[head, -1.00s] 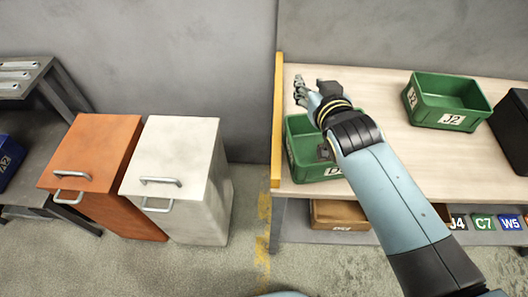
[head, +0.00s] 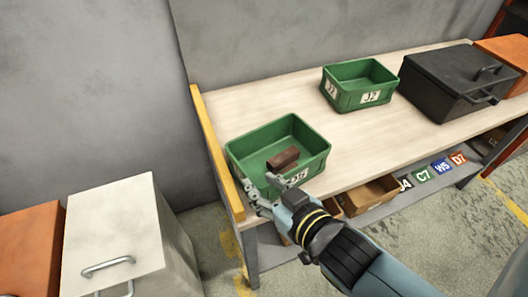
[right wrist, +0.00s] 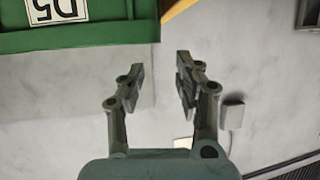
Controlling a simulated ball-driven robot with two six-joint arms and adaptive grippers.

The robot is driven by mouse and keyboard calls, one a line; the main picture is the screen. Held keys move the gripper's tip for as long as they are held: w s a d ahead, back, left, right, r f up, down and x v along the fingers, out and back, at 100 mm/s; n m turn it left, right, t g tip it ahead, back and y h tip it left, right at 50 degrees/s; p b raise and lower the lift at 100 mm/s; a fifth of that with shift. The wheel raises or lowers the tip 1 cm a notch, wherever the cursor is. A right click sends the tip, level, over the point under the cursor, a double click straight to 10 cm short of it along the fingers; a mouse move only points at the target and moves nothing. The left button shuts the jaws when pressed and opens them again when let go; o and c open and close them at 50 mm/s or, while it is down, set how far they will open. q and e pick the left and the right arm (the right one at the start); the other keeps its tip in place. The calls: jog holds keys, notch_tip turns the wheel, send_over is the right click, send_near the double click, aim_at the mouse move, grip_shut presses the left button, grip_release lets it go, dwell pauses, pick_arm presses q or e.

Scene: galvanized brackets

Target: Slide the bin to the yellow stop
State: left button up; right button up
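A green bin (head: 315,150) with a white label and a brown block (head: 283,158) inside stands at the left end of the table. Its left side is right beside the yellow stop (head: 217,150); I cannot tell whether they touch. In the right wrist view the bin's labelled wall (right wrist: 110,38) is at upper left, and a bit of the yellow stop (right wrist: 180,8) shows at the top. My right gripper (head: 265,193) is at the bin's near left corner, its fingers (right wrist: 158,82) apart with nothing between them. My left gripper is not in view.
Another green bin (head: 345,97), labelled J2, and a black case (head: 440,85) stand farther right on the table (head: 270,100). Bare tabletop lies between the two green bins. A cardboard box (head: 370,195) is on the lower shelf. A white cabinet (head: 110,225) stands left of the table.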

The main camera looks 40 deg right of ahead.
aim_at(242, 167)
jog(key=shift+w+f, duration=0.15)
jog(key=shift+w, duration=0.05)
jog(key=b+x, duration=0.2)
jog(key=x, duration=0.8)
jog(key=shift+w+d+f+b, duration=0.1)
jog(key=shift+w+b, duration=0.05)
jog(key=shift+b, duration=0.25)
jog(key=shift+c, duration=0.3)
grip_shut()
